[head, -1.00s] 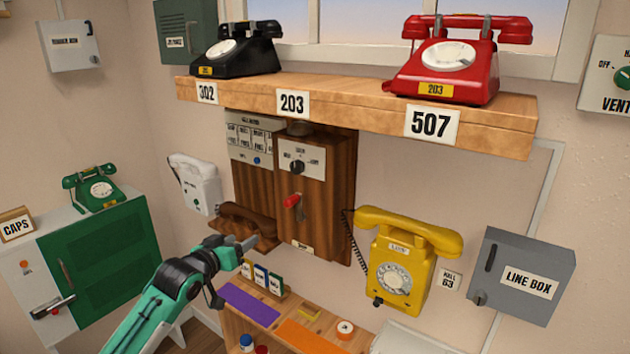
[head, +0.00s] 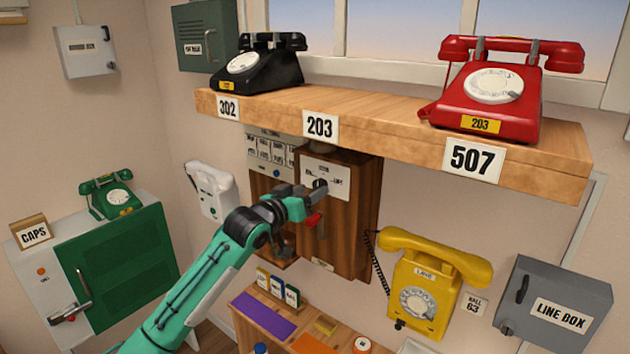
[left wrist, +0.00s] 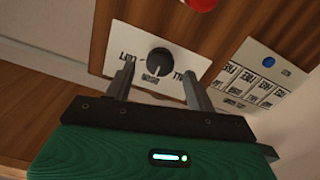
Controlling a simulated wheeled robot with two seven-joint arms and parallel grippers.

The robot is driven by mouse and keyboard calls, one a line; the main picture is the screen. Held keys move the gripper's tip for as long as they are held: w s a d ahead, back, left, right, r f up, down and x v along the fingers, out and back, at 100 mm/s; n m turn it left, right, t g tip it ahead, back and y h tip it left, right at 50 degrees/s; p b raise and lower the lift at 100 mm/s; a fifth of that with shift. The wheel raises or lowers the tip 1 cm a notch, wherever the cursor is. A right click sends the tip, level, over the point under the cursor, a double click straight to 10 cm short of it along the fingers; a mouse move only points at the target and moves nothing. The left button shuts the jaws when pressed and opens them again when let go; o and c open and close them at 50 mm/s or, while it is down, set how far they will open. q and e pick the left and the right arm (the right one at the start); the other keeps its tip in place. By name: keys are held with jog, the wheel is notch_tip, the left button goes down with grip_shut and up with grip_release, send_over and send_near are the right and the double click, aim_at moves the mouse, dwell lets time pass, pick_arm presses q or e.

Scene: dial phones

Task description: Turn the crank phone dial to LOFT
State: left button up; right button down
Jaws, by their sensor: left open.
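The crank phone (head: 345,225) is a brown wooden box on the wall under the shelf. Its black dial knob (head: 320,184) sits on a white plate (head: 312,170) on the box's front. In the left wrist view the knob (left wrist: 158,62) shows on the plate (left wrist: 140,45), with partly readable labels around it. My left gripper (head: 300,200) is open in front of the plate. In the left wrist view its two fingers (left wrist: 157,80) stand on either side of the knob, and I cannot tell whether they touch it. A red crank handle (head: 314,219) is beside the fingers. My right gripper is not in view.
The wooden shelf (head: 400,125) overhangs the box, with a black phone (head: 258,65) and a red phone (head: 500,90) on it. A yellow phone (head: 430,285) hangs to the right. A low table (head: 265,335) stands below.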

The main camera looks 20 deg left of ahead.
aim_at(320, 186)
pick_arm(q)
jog(key=shift+p+x, duration=0.4)
jog(key=shift+x, duration=1.05)
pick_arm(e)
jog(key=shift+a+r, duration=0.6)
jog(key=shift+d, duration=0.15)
pick_arm(q)
jog(key=c, duration=1)
jog(key=shift+o, duration=0.2)
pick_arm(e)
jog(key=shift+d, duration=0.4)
